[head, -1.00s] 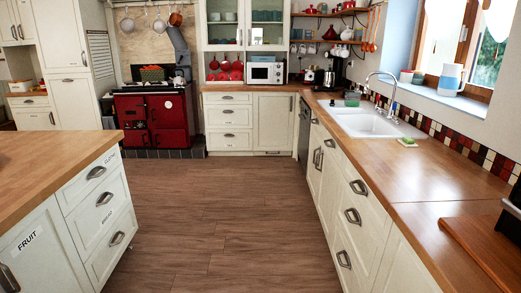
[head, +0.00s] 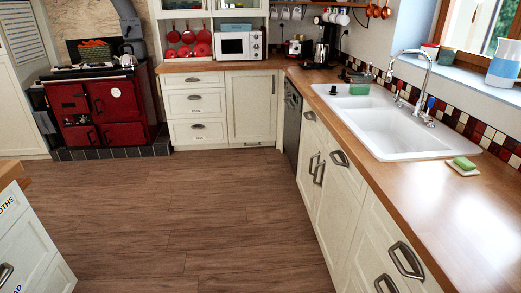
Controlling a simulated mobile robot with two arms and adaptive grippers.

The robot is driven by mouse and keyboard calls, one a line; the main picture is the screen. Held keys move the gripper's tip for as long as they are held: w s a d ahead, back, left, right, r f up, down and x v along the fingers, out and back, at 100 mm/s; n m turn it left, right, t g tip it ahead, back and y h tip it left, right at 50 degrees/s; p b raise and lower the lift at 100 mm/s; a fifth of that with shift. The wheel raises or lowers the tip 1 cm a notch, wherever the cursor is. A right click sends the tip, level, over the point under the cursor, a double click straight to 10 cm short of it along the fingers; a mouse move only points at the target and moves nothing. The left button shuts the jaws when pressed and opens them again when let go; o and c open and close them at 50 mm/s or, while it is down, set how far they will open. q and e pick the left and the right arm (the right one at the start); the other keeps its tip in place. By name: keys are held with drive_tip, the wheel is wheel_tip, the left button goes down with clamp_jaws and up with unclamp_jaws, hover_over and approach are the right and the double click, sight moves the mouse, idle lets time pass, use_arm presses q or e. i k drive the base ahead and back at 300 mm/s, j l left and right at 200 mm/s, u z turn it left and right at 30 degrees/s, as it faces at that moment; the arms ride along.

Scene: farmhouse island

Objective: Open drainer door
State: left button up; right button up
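No door in view is labelled as a drainer. The sink (head: 385,125) is white with a steel tap (head: 416,75), set in the wooden counter at the right. Below it are cream cabinet doors (head: 320,180) with metal handles (head: 319,173), all shut. A grey dishwasher-like front (head: 292,128) stands to their left, at the corner, and looks shut. At the back, only the bottom of the upper glass-fronted cabinet (head: 239,13) shows; its doors are mostly cut off by the top edge. Neither of my grippers is in view.
The wooden floor (head: 190,220) ahead is clear. The island (head: 35,250) cuts in at the lower left. A red stove (head: 105,110) stands at the back left. A white microwave (head: 238,45) sits on the back counter. A green sponge (head: 464,164) lies by the sink.

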sight(311, 148)
drive_tip(key=i+l+z, duration=0.1)
drive_tip(key=i, duration=0.3)
drive_tip(key=i+l+z, duration=0.15)
drive_tip(key=i, duration=0.25)
drive_tip(key=i+l+z, duration=0.1)
drive_tip(key=i+l, duration=0.15)
drive_tip(key=i, duration=0.15)
